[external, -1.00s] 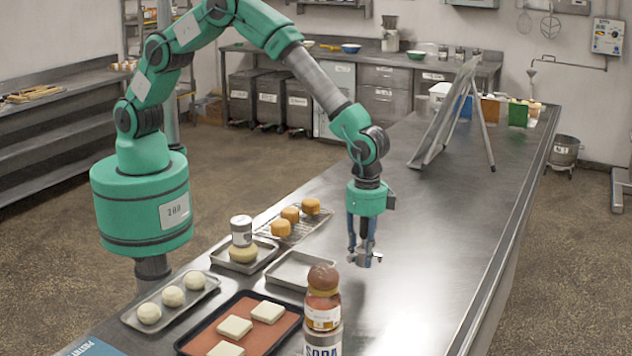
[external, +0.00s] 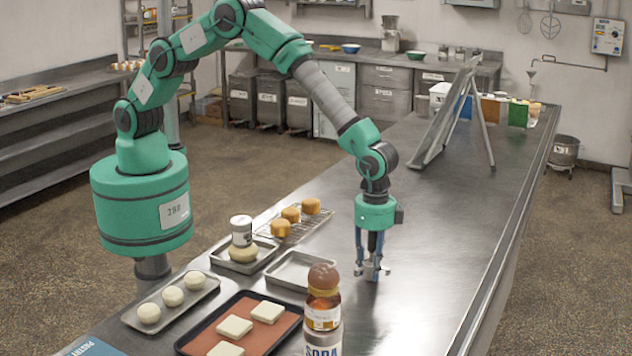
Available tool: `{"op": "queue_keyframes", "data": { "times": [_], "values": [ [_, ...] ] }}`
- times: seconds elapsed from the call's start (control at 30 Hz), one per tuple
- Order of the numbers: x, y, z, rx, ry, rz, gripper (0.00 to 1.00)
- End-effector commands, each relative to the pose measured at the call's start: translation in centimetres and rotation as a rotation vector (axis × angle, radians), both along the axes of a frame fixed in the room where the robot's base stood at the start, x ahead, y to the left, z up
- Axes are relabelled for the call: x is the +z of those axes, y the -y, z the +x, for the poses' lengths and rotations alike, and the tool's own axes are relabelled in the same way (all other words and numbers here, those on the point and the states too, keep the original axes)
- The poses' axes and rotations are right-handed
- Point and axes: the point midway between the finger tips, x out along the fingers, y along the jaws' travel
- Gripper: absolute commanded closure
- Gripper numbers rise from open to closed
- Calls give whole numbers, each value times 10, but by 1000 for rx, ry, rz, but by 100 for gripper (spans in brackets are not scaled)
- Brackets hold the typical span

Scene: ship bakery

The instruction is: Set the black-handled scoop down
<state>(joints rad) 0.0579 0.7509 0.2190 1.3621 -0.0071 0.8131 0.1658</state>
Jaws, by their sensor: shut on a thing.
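My gripper (external: 371,262) points straight down over the steel table (external: 425,240), to the right of the small empty tray. It is shut on the black-handled scoop (external: 373,273), whose metal part shows low between and around the fingertips. The handle is mostly hidden by the fingers. The scoop is close to the table top; I cannot tell whether it touches it.
The empty tray (external: 276,277), a wire rack with small cakes (external: 291,214) and a tray of dough balls (external: 204,281) stand to the left. In front are stacked jars (external: 323,311) and a dark baking tray (external: 290,333). The table is clear to the right.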

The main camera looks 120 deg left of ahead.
Motion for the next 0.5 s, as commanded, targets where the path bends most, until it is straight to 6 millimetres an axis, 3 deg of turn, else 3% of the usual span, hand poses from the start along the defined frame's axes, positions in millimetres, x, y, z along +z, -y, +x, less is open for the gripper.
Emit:
{"op": "queue_keyframes", "data": {
  "times": [0.5],
  "values": [
    [-9,0,0,0,1,0,99]
  ]
}}
